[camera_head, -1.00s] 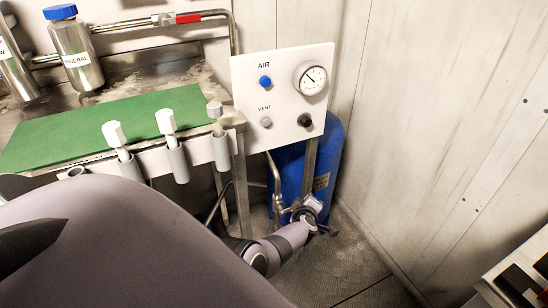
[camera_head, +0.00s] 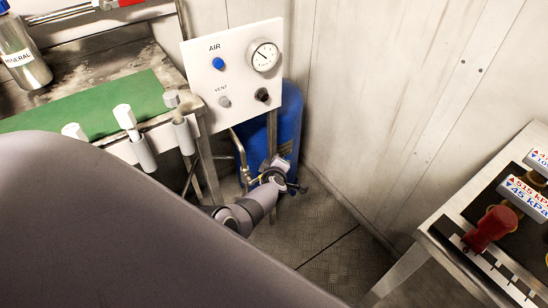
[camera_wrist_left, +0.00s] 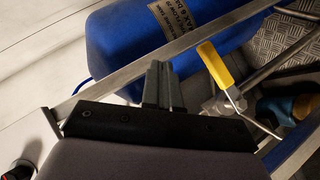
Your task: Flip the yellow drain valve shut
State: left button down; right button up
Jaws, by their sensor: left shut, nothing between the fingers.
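The yellow valve handle (camera_wrist_left: 215,66) shows in the left wrist view, on a metal valve body (camera_wrist_left: 225,103) with a thin rod beside it. The handle slants from upper left to lower right. My left gripper (camera_wrist_left: 160,72) is shut and empty, its dark fingers a little left of the handle with a gap between them in the picture. In the head view my left gripper (camera_head: 284,182) is low in front of the blue tank, partly hidden by my wrist. The yellow handle is not clearly visible there. My right gripper is not in view.
The blue tank (camera_head: 291,120) stands behind a white panel (camera_head: 235,75) with a gauge and knobs. Metal frame bars (camera_wrist_left: 190,42) cross the wrist view near the fingers. A bench with a green mat (camera_head: 90,112) is at left, a console with a red handle (camera_head: 490,228) at right.

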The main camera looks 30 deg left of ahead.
pick_arm(q)
jog(key=s+d+r+p, duration=0.2)
jog(key=d+r+p, duration=0.3)
jog(key=r+p, duration=0.1)
jog(key=shift+s+d+p, duration=0.2)
jog(key=shift+p, duration=0.15)
dwell(0.5)
